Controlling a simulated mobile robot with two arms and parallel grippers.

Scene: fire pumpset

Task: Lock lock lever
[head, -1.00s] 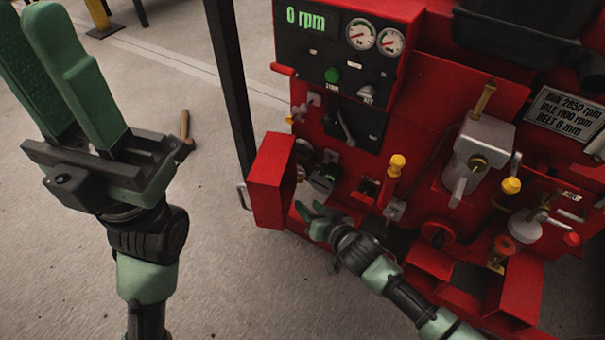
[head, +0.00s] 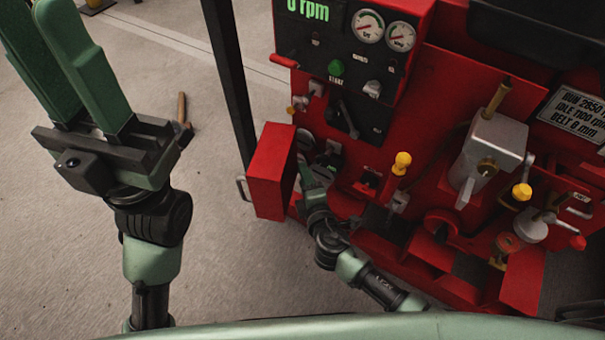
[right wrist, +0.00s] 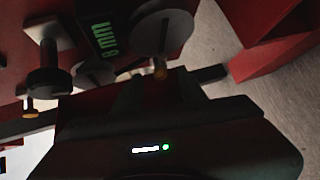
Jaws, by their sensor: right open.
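My right gripper (head: 312,178) reaches in beside the red box at the pumpset's lower left. Its fingertips are partly hidden there. In the right wrist view its dark body fills the bottom, and a small brass-coloured tip (right wrist: 160,68) shows just past it, below a slotted grey disc (right wrist: 163,32). I cannot tell whether they touch. No part is clearly identifiable as the lock lever. A green "8 mm" display (right wrist: 103,38) is beside the disc. My left gripper (head: 62,35) is raised at the left, fingers apart and empty, away from the pumpset.
The red box (head: 272,170) stands close left of my right gripper. A black knob (right wrist: 48,80) is near it in the wrist view. A yellow-topped lever (head: 401,165) and a grey metal housing (head: 490,148) are further right. A dark post (head: 230,85) stands at left; the floor there is mostly open.

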